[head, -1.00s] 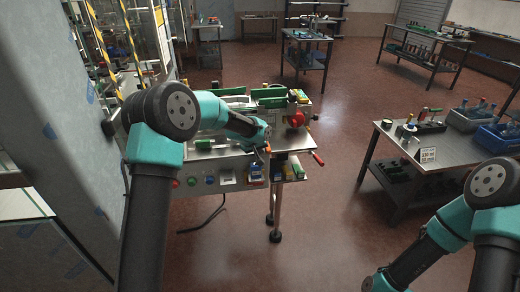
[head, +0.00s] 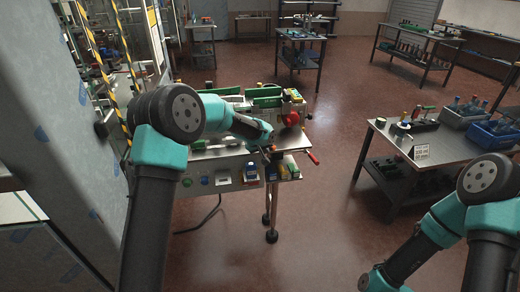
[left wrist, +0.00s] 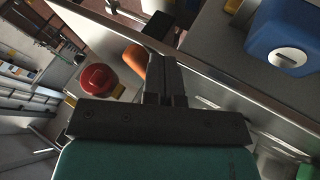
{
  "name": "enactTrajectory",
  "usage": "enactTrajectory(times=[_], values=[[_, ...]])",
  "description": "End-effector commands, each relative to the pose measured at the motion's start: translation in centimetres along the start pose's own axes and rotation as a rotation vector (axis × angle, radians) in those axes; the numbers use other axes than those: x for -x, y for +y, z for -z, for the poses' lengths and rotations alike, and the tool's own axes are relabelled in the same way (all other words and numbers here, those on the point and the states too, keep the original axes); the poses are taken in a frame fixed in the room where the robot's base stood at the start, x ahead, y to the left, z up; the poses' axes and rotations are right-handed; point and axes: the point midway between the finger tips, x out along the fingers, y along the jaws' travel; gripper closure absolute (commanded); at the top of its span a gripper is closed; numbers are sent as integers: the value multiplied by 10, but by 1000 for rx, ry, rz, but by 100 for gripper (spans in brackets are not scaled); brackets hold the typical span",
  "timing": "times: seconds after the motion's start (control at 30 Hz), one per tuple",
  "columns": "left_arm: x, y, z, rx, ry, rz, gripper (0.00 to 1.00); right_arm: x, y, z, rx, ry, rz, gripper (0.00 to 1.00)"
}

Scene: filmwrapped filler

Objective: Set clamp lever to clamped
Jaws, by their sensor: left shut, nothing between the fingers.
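An orange handle (left wrist: 135,62), which may be the clamp lever, shows in the left wrist view beside my left fingers. It also shows as a small orange spot (head: 271,149) at the bench's front edge in the head view. My left gripper (head: 267,151) is shut and empty there; its fingers (left wrist: 160,65) lie close to the orange handle. I cannot tell whether they touch it. A red-tipped lever (head: 313,157) sticks out at the bench's right front corner. My left forearm hides part of the bench top. My right gripper is outside the view.
The machine bench (head: 215,160) carries green blocks and a red knob (head: 291,118). A blue box (left wrist: 285,38) is below the bench edge. A round red part (left wrist: 100,80) lies left of the fingers. A steel table (head: 378,145) with blue bins stands right; the floor between is clear.

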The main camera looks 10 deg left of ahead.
Motion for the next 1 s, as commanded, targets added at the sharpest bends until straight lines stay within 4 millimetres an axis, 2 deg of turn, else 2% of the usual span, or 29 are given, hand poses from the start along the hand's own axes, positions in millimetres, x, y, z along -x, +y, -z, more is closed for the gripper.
enactTrajectory(times=[0.4, 1.0], values=[[-15, 22, 5, -1, 0, 0, 100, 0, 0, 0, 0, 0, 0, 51], [-18, 27, 7, -1, 0, 0, 100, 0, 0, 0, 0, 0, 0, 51]])
